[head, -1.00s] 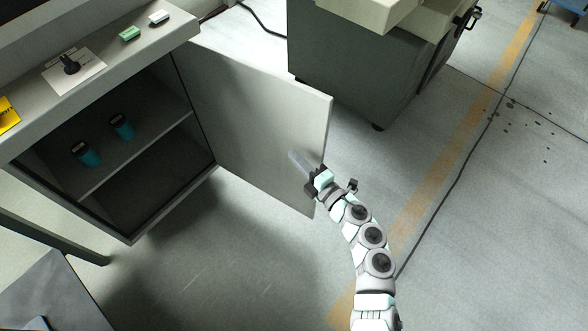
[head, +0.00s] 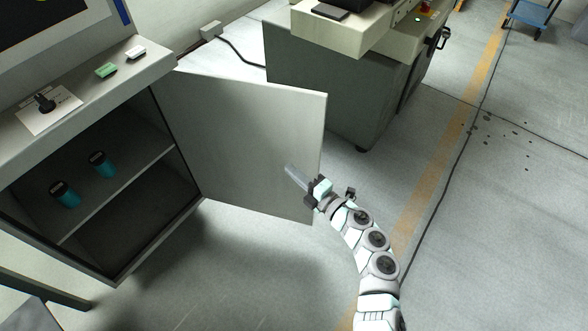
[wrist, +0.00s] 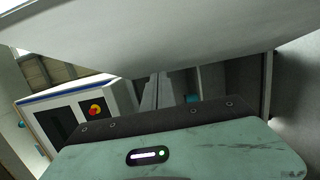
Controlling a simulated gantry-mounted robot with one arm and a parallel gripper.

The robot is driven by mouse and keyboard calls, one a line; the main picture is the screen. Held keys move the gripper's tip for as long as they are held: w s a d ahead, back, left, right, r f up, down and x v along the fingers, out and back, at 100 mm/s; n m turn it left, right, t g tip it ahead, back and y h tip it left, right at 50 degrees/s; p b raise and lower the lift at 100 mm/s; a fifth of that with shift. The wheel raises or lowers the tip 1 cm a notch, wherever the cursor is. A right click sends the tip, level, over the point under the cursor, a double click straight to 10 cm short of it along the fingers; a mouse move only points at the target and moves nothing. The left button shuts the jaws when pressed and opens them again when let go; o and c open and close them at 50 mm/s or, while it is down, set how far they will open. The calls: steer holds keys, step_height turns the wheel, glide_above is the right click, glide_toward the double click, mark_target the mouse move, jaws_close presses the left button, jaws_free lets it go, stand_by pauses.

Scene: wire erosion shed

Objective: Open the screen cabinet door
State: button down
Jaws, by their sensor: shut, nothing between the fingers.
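The screen cabinet (head: 108,281) stands at the left in the head view, and its door (head: 240,135) is swung wide open to the right. The inside shows a shelf (head: 120,192) with two teal cylinders on it, one at the left (head: 65,194) and one to its right (head: 102,164). My gripper (head: 291,172) is shut and empty, in front of the door's inner face near its free edge. I cannot tell if the fingers touch the door. In the wrist view a large pale panel, likely the door (wrist: 180,40), spans the top, and the shut fingers (wrist: 157,92) point away below it.
A dark green machine cabinet (head: 335,90) stands behind the door, close to its free edge. A blue cart (head: 532,14) is at the far top right. A dark cable (head: 240,48) lies on the floor behind.

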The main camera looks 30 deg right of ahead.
steer(key=p+v, duration=0.3)
steer(key=v, duration=0.8)
steer(key=shift+s, duration=0.2)
steer(key=shift+a, duration=0.15)
